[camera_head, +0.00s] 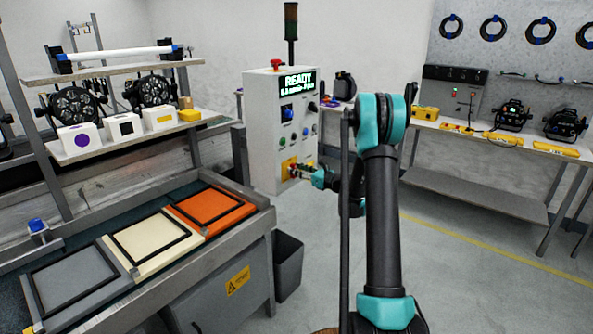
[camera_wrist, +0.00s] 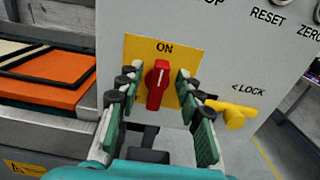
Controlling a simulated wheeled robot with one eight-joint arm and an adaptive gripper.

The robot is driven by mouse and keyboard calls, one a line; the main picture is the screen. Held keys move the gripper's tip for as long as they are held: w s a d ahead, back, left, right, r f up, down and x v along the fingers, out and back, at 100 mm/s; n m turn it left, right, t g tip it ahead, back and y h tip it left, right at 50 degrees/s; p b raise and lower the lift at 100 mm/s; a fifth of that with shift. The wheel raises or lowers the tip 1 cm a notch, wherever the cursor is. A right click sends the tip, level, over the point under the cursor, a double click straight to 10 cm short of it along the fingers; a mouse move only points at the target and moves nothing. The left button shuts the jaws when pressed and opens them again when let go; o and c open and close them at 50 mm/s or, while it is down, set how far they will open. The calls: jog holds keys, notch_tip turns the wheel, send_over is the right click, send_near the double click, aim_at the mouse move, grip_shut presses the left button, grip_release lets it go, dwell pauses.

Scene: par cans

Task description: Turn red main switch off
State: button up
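The red main switch (camera_wrist: 157,86) is a rotary handle on a yellow plate (camera_wrist: 186,53) on the front of a white control cabinet (camera_head: 258,139). In the wrist view the handle stands close to vertical under the word "ON", its top leaning slightly right. My gripper (camera_wrist: 157,100) is open, with one finger on each side of the handle and visible gaps between. In the head view my gripper (camera_head: 301,170) is at the lower front of the cabinet, and the switch is mostly hidden there.
A yellow lock lever (camera_wrist: 232,113) sticks out right of the switch, close to my right finger. The cabinet display (camera_head: 298,81) reads "READY". A bench with grey, cream and orange trays (camera_head: 212,232) stands left.

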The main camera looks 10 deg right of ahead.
jog(key=shift+w+a, duration=0.2)
grip_shut()
jog(key=shift+n, duration=0.3)
jog(key=shift+s+a+f+n, duration=0.2)
jog(key=shift+f+n, duration=0.1)
jog(key=shift+n, duration=2.55)
jog(key=shift+s+a+f+n, duration=0.15)
jog(key=shift+s+f+n, duration=0.1)
jog(key=shift+n, duration=2.65)
jog(key=shift+s+a+f+n, duration=0.2)
jog(key=shift+f+n, duration=0.1)
jog(key=shift+n, duration=2.55)
